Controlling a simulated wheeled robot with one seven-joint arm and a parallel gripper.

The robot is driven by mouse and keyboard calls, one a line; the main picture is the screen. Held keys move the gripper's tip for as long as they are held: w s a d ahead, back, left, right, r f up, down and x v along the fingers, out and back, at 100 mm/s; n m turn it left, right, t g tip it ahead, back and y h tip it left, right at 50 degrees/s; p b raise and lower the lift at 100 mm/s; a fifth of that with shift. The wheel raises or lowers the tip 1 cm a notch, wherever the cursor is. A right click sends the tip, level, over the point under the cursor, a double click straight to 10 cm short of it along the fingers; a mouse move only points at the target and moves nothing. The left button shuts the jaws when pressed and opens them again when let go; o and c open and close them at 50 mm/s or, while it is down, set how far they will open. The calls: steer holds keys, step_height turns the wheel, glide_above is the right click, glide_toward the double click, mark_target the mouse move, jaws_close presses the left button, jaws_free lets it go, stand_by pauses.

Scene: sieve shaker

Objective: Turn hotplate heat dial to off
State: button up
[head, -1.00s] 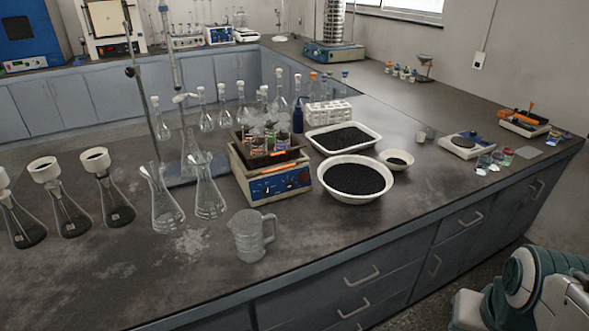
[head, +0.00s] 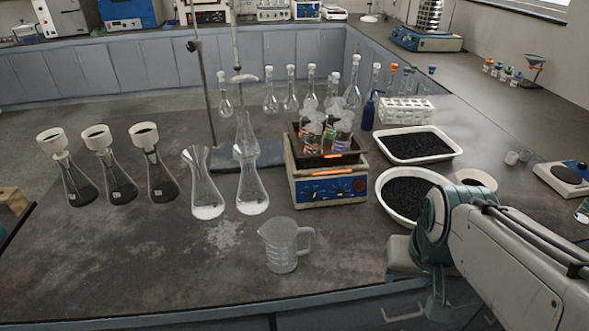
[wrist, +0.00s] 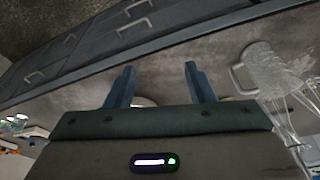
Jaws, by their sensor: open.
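The hotplate (head: 310,188) stands on the bench in the head view, a cream box with a blue front panel. Small dials (head: 338,195) sit on that panel; they are too small to read their settings. A dark tray with steaming flasks (head: 325,130) rests on top of it. My gripper (wrist: 158,82) shows in the wrist view with its two blue fingers apart and nothing between them. In the head view my arm reaches in from the lower right, to the right of the hotplate and apart from it; the fingertips are not clearly seen there.
A glass jug (head: 281,247) stands in front of the hotplate. Conical flasks (head: 205,185) stand to its left. A white bowl of black grains (head: 383,205) and a white tray (head: 459,150) are on its right. The front left of the bench is clear.

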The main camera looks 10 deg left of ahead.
steer(key=w+a+r+n+p, duration=0.1)
steer(key=w+a+p, duration=0.2)
steer(key=w, duration=0.8)
steer(key=n+t+y+p, duration=0.1)
steer(key=y+p, duration=0.3)
glide_toward(314, 196)
steer(key=p+x, duration=0.1)
steer(key=x, duration=0.8)
steer(key=shift+c, duration=0.3)
steer(key=c, duration=0.9)
steer(key=shift+d, duration=0.15)
steer(key=shift+c, duration=0.2)
